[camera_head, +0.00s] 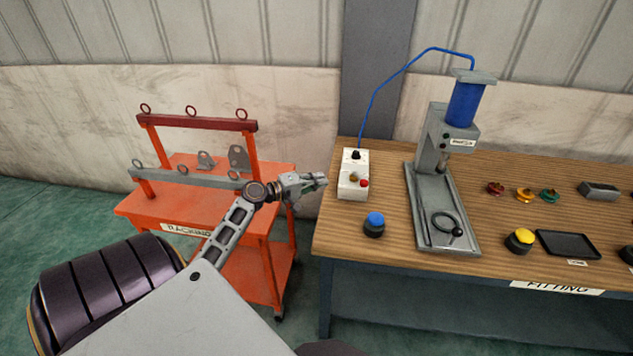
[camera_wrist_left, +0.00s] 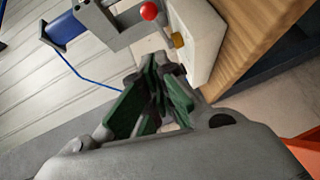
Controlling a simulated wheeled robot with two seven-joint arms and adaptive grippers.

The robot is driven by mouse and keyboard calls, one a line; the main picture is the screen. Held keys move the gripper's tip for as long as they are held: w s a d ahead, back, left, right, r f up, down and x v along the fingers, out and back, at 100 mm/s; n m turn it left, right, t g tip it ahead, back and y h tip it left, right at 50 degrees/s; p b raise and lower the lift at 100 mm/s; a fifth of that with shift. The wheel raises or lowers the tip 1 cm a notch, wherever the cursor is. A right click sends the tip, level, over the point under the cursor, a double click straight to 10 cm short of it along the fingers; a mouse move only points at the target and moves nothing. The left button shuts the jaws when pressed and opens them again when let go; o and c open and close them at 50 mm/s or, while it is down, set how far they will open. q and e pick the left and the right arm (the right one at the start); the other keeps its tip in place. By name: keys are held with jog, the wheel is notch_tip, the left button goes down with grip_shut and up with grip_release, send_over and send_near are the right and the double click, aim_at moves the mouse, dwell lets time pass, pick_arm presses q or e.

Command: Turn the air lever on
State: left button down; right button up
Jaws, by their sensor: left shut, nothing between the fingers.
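A white control box (camera_head: 353,188) stands at the left end of the wooden bench. It carries a black knob (camera_head: 356,155), a small brass-coloured part (camera_head: 353,178) and a red knob (camera_head: 365,183). I cannot tell for certain which is the air lever. In the left wrist view the box (camera_wrist_left: 204,38) lies just past my fingers, with the red knob (camera_wrist_left: 149,11) and brass part (camera_wrist_left: 178,40) showing. My left gripper (camera_head: 322,180) is shut and empty, just left of the box; its green-padded fingers (camera_wrist_left: 155,85) point at the box. Contact is unclear. My right gripper is out of view.
A blue hose (camera_head: 392,78) runs from the box to a press (camera_head: 432,150) with a blue cylinder. A blue button (camera_head: 374,224) stands in front of the box. An orange cart (camera_head: 140,205) with a rack is at left. Small parts and a dark tray (camera_head: 568,245) lie right.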

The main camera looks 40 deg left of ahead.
pick_arm(q)
jog(key=w+d+f+p, duration=0.1)
jog(key=w+d+p, duration=0.1)
jog(key=w+d, duration=0.4)
jog(key=w, duration=0.3)
jog(key=shift+f, duration=0.4)
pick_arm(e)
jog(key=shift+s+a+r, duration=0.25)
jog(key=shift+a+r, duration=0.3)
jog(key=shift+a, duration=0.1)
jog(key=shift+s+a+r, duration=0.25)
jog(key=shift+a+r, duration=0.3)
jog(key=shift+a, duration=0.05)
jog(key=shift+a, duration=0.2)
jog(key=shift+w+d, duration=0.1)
